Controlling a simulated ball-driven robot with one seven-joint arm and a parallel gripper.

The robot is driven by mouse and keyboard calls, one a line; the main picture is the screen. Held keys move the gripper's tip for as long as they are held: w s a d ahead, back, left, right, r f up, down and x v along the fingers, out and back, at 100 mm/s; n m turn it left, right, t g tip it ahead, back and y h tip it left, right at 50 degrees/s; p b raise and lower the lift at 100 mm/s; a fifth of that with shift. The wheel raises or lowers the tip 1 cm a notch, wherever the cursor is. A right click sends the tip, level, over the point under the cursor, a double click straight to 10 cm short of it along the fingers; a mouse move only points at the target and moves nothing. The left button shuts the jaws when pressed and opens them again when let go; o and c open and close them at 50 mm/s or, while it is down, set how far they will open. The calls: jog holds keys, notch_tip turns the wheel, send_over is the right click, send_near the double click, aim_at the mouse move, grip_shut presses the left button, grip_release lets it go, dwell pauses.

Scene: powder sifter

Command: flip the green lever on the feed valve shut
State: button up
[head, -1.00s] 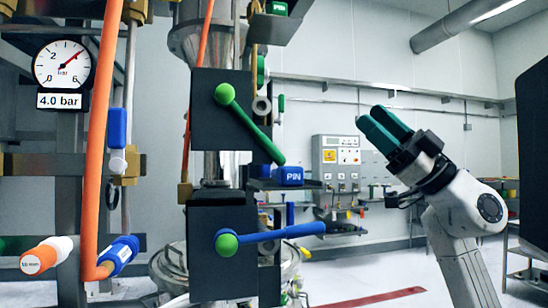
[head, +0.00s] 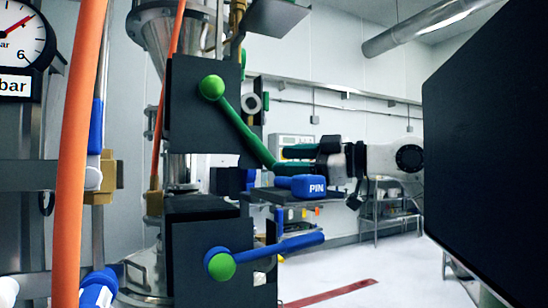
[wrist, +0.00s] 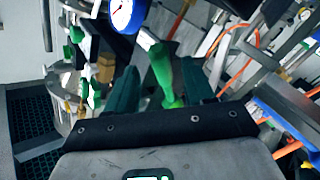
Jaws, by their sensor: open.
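The green lever (head: 240,128) slants down and to the right from its round green hub on a dark plate (head: 196,110) in the head view. My gripper (head: 281,160) is open at the lever's lower end, its teal fingers pointing left. In the wrist view the green lever (wrist: 161,72) shows between my two fingers (wrist: 158,88), with visible room on either side. I cannot tell whether a finger touches it. The lever's lower tip is partly covered by my fingers in the head view.
A blue PIN block (head: 308,187) sits on a shelf just below my gripper. A blue lever (head: 280,246) with a green hub is lower down. An orange pipe (head: 78,150) stands at left, and a large black panel (head: 490,140) is close at right.

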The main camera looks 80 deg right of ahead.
jog(key=shift+w+d, duration=0.15)
jog(key=shift+w, duration=0.75)
jog(key=shift+w+d, duration=0.1)
jog(key=shift+w, duration=0.75)
jog(key=shift+c, duration=0.4)
grip_shut()
